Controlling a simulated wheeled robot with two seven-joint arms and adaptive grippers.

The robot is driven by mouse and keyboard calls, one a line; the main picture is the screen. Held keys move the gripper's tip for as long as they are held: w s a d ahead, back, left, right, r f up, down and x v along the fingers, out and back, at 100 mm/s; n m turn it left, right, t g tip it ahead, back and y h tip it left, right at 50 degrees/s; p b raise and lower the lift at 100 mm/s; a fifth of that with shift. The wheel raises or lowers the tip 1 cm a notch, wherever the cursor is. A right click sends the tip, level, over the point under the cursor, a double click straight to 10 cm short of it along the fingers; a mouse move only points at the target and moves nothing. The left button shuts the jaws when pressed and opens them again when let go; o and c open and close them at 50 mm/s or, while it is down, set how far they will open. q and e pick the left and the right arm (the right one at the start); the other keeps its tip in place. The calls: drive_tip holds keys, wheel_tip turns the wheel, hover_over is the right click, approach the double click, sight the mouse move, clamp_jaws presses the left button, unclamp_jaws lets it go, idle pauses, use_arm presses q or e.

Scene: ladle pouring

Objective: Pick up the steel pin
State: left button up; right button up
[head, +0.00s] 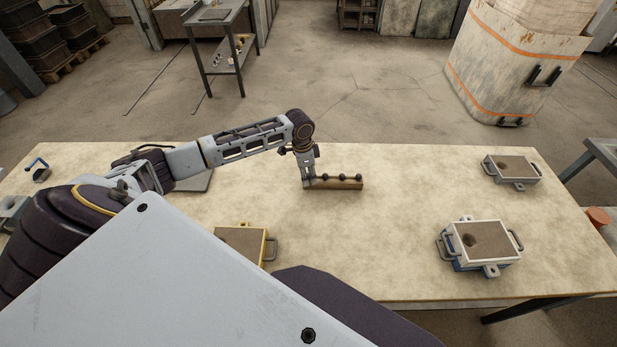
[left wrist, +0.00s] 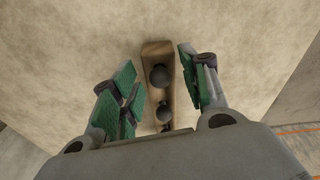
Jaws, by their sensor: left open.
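Several dark, round-headed steel pins (head: 342,177) stand in a row on a narrow wooden block (head: 345,186) near the middle of the table. My left gripper (head: 308,182) points down at the block's left end. In the left wrist view, its green-padded fingers (left wrist: 157,62) are open on either side of the block (left wrist: 153,48). A pin head (left wrist: 160,76) shows between them, with clear gaps to both fingers. More pin heads (left wrist: 163,113) show nearer the wrist. The pin shafts are hidden. My right gripper is not in view.
A white-and-blue mould box (head: 482,230) and a grey one (head: 518,160) stand on the right of the table (head: 400,255). A yellow-edged box (head: 240,240) is partly hidden behind my arm.

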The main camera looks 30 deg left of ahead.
sight(309, 175)
use_arm(q)
drive_tip(key=c, duration=0.9)
drive_tip(key=shift+o, duration=0.2)
drive_tip(key=shift+r, duration=0.15)
wheel_tip(309, 175, up, 10)
drive_tip(key=shift+b, duration=0.35)
drive_tip(key=shift+d, duration=0.15)
idle(0.4)
